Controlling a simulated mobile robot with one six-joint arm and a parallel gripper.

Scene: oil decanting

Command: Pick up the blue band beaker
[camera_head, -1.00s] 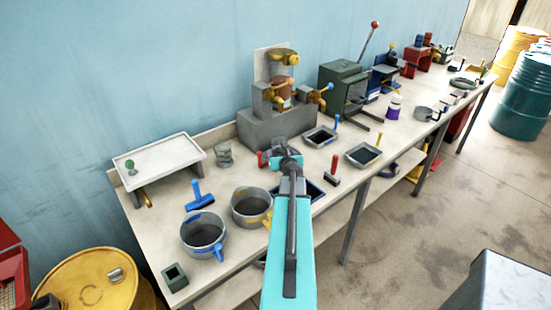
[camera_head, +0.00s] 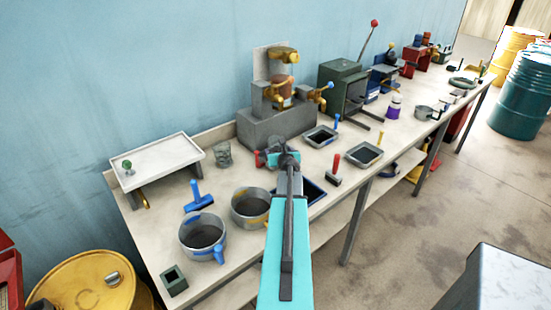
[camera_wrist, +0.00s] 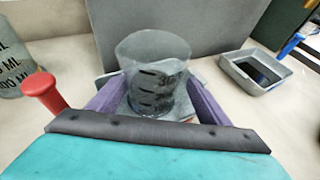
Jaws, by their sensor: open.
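A clear grey graduated beaker (camera_wrist: 155,78) stands upright in the wrist view, with dark marks on its side. I see no blue band on it. My gripper (camera_wrist: 156,98) is open, with one purple finger on each side of this beaker; whether they touch it I cannot tell. In the head view my gripper (camera_head: 275,155) is over the bench and mostly hides this beaker. A second graduated beaker (camera_wrist: 12,62) is at the left edge of the wrist view; a clear beaker (camera_head: 222,154) also stands left of my gripper in the head view.
A red-handled tool (camera_wrist: 42,92) is close to the left finger. A grey block fixture (camera_head: 275,128) stands behind, and a shallow tray (camera_wrist: 254,72) lies to the right. Pots with blue (camera_head: 203,238) and yellow (camera_head: 250,208) handles stand at the front left of the bench.

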